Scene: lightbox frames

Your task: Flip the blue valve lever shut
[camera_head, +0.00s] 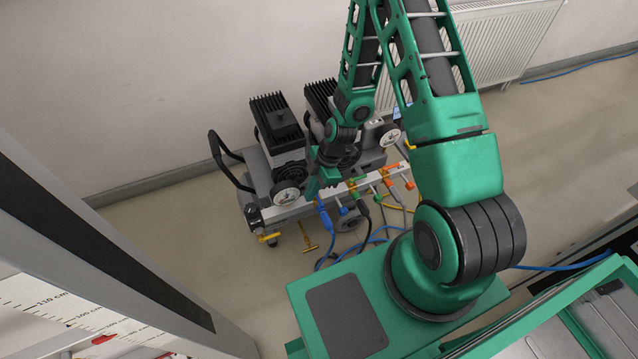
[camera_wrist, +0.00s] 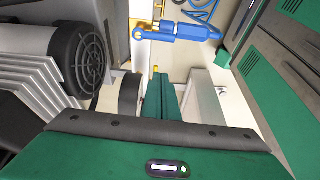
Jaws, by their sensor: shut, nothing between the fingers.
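A blue valve fitting (camera_head: 325,217) with a blue hose stands at the front of the pump cart's manifold. In the wrist view the blue fitting (camera_wrist: 188,31) lies across the top, beyond the fingertips. Which part of it is the lever, and its exact angle, I cannot tell. My gripper (camera_head: 313,188) is at the manifold, just above and left of the blue fitting in the head view. In the wrist view my gripper (camera_wrist: 156,75) shows its green fingers together and empty, with a visible gap to the fitting. The gripper and forearm hide part of the manifold.
The cart (camera_head: 262,172) carries dark finned pumps and round gauges. Green (camera_head: 358,183) and orange (camera_head: 392,171) fittings sit right along the manifold. A yellow-handled part (camera_head: 268,238) is at its left end. Blue and dark hoses trail in front. Floor at left is clear.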

